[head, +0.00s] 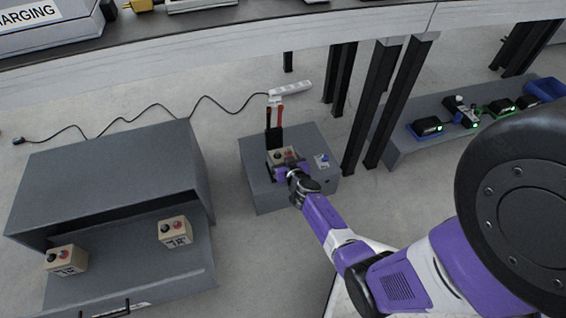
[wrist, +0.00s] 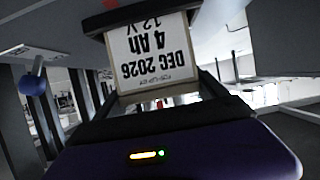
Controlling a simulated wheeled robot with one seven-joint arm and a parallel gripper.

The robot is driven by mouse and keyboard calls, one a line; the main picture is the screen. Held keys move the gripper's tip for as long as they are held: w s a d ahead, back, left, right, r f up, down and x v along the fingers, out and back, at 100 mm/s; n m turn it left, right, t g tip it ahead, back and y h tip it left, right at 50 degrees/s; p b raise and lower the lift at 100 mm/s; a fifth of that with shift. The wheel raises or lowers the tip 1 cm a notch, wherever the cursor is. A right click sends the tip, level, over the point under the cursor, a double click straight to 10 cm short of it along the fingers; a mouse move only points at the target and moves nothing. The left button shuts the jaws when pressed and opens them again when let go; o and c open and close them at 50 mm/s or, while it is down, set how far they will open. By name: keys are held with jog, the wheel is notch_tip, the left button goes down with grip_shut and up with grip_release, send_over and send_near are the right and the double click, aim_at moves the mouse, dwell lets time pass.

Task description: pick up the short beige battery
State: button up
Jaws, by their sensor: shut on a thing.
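A short beige battery (head: 281,155) with a red and a dark terminal is at my gripper (head: 284,164), over the smaller grey cabinet. My gripper is shut on it. In the wrist view the battery (wrist: 155,55) sits between the fingers, its label upside down, reading DEC 2026, 4 Ah, 12 V. I cannot tell whether it touches the cabinet top. Two other beige batteries stand in the open drawer at the left: one at its left end (head: 66,261), one further right (head: 175,232).
The smaller grey cabinet (head: 262,190) also bears a black holder with red-handled clamps (head: 274,130). A large grey cabinet (head: 105,175) with its drawer open is left. Black table legs (head: 385,95) stand close right. A low shelf with green-lit devices is further right.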

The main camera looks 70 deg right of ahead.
aim_at(282, 154)
jog(key=shift+w+d+r, duration=0.1)
jog(key=shift+r, duration=0.1)
notch_tip(282, 154, up, 20)
jog(key=p, duration=1.9)
jog(key=shift+w, duration=0.1)
